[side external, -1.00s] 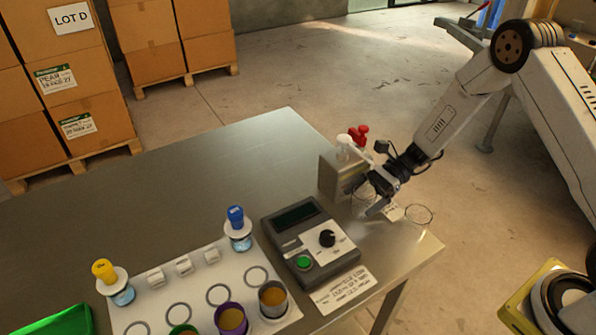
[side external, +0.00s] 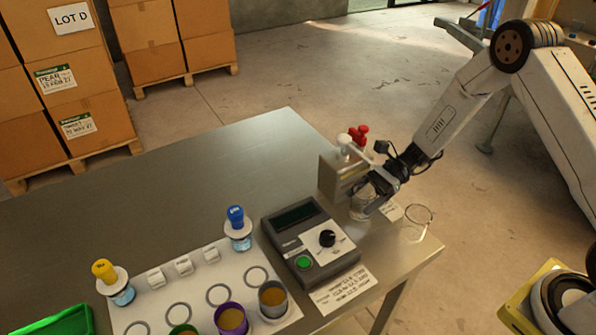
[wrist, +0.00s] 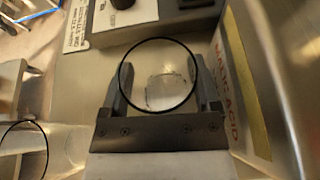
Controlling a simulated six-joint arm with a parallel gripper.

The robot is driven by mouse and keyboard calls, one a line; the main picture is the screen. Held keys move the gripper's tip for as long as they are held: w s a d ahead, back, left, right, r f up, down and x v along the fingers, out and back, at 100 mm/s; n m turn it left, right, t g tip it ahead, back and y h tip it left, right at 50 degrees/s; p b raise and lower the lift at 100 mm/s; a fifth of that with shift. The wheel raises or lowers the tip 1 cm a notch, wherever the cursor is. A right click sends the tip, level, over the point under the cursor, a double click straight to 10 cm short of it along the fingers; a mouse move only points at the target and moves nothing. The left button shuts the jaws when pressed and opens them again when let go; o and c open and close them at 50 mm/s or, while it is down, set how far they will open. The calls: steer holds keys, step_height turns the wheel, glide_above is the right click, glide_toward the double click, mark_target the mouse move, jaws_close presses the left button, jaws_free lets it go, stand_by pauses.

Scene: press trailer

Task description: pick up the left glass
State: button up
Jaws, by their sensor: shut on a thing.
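A clear glass (side external: 359,209) stands at the right end of the table, close by the grey tap box; it is the left one of two in the side view. My gripper (side external: 372,199) is shut on it, with a finger on either side. In the wrist view the dark rim of this glass (wrist: 160,112) shows between my two fingers (wrist: 157,72). I cannot tell whether its base is on the table. A second clear glass (side external: 432,212) stands to its right, near the table corner; it also shows at the left edge of the wrist view (wrist: 46,150).
A grey box with white and red taps (side external: 330,178) is right behind the held glass. A control unit with a dial (side external: 310,245) lies to its left. A white mat (side external: 150,310) with cups and bottles is further left. The table's back left is clear.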

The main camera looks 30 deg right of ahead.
mark_target(366, 187)
steer(key=shift+r, duration=0.15)
steer(key=shift+r, duration=1.6)
steer(key=d, duration=1.8)
steer(key=shift+s+r, duration=0.1)
